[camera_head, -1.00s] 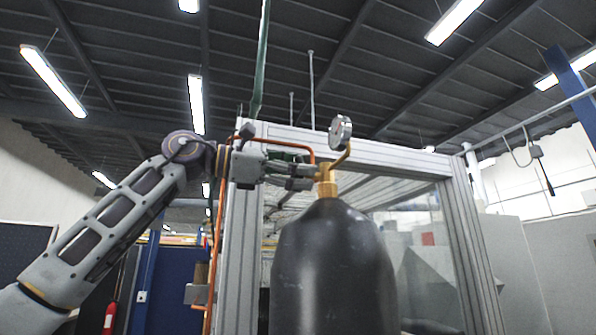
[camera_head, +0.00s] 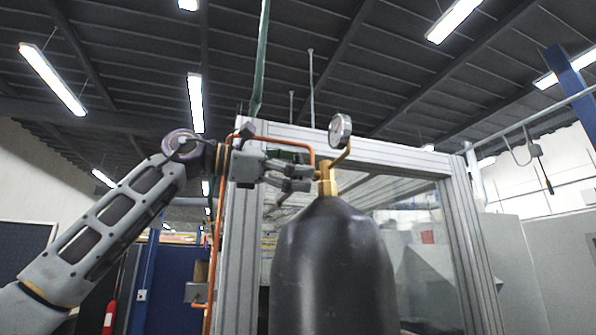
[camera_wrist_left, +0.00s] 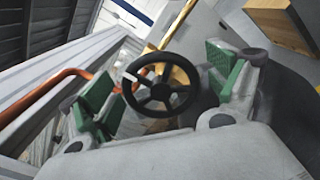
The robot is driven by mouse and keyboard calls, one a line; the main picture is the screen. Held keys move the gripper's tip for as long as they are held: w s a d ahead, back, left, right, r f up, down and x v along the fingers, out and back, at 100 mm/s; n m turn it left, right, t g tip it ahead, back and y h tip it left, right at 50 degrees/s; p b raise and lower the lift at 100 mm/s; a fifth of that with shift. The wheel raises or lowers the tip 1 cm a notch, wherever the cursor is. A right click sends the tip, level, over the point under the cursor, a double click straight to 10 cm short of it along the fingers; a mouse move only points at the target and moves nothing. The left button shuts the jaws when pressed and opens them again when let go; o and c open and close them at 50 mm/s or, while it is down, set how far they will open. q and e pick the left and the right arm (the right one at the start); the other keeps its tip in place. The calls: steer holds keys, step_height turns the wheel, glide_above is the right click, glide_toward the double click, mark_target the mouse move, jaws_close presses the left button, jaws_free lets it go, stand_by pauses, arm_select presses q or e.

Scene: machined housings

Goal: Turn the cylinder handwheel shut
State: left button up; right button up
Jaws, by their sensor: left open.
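The dark gas cylinder (camera_head: 333,265) stands upright at the middle of the head view. Its brass valve (camera_head: 328,183) sits on top, with a round gauge (camera_head: 340,131) above it on a bent tube. My left gripper (camera_head: 314,179) reaches in from the left at valve height. In the left wrist view, the black spoked handwheel (camera_wrist_left: 160,90) shows between the open green-padded fingers of my left gripper (camera_wrist_left: 163,85). The fingers stand apart on both sides of it; a gap shows on the left, and contact on the right cannot be told. My right gripper is not in view.
A metal-framed enclosure (camera_head: 462,230) with clear panels stands behind the cylinder. An orange pipe (camera_head: 213,255) runs up its left side and across near my left gripper. A red extinguisher (camera_head: 109,318) is at the lower left.

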arm_select(q)
steer(key=shift+a, duration=0.15)
steer(key=v, duration=1.1)
steer(key=shift+a, duration=0.3)
steer(key=shift+s, duration=0.1)
stand_by(0.3)
